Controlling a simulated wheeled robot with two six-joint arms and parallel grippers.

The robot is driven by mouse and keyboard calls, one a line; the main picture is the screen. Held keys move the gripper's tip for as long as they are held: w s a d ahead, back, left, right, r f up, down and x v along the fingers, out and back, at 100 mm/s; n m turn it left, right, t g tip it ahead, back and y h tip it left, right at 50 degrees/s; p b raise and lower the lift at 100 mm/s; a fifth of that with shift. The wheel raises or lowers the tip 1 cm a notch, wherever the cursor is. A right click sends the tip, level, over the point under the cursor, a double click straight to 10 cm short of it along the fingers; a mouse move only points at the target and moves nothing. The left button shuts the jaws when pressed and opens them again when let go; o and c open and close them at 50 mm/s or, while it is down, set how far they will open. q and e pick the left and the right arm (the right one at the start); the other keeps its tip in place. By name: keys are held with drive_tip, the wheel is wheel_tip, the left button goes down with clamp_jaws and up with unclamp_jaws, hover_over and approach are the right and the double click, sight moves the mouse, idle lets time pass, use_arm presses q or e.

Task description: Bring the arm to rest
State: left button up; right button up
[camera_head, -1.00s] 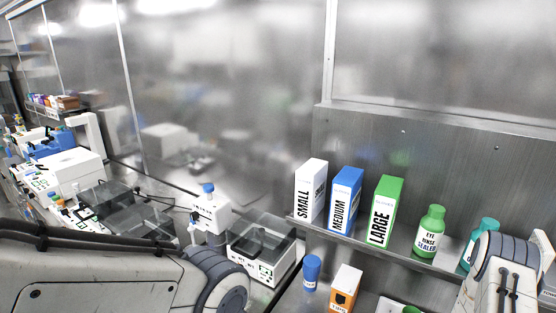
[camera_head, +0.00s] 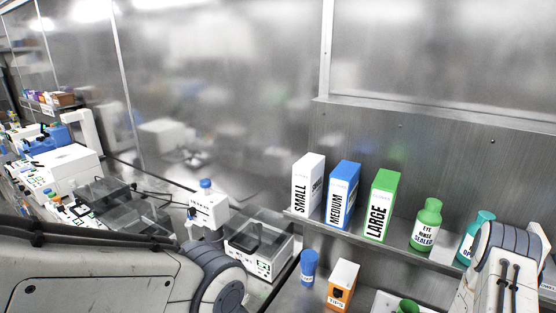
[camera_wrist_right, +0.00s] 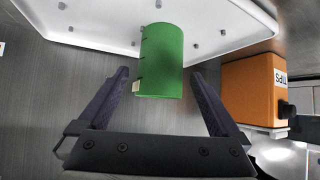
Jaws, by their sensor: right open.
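My right gripper (camera_wrist_right: 165,85) is open in the right wrist view, its two dark fingers apart. A green cylinder (camera_wrist_right: 161,55) shows beyond and between the fingertips, by a white tray or board with small pegs (camera_wrist_right: 95,22). I cannot tell whether a finger touches it. In the head view my right arm comes in at the lower right, and its gripper is out of frame. My left arm crosses the lower left, and its gripper is out of frame. A green thing (camera_head: 407,306) shows at the bottom edge of the head view.
An orange and white tips box (camera_head: 341,285) and a blue-capped bottle (camera_head: 308,268) stand on the bench. Lab machines (camera_head: 258,247) line the left.

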sight(406, 303)
drive_tip(key=x, duration=0.4)
drive_tip(key=shift+w+r+p, duration=0.1)
drive_tip(key=shift+w+p, duration=0.1)
drive_tip(key=shift+p, duration=0.3)
wheel_tip(406, 303, up, 3)
drive_tip(key=shift+r+b, duration=0.2)
drive_tip(key=shift+b, duration=0.9)
drive_tip(key=shift+s+d+r, duration=0.5)
drive_tip(key=shift+s+r, duration=0.05)
drive_tip(key=shift+s, duration=0.15)
drive_tip(key=shift+s, duration=0.1)
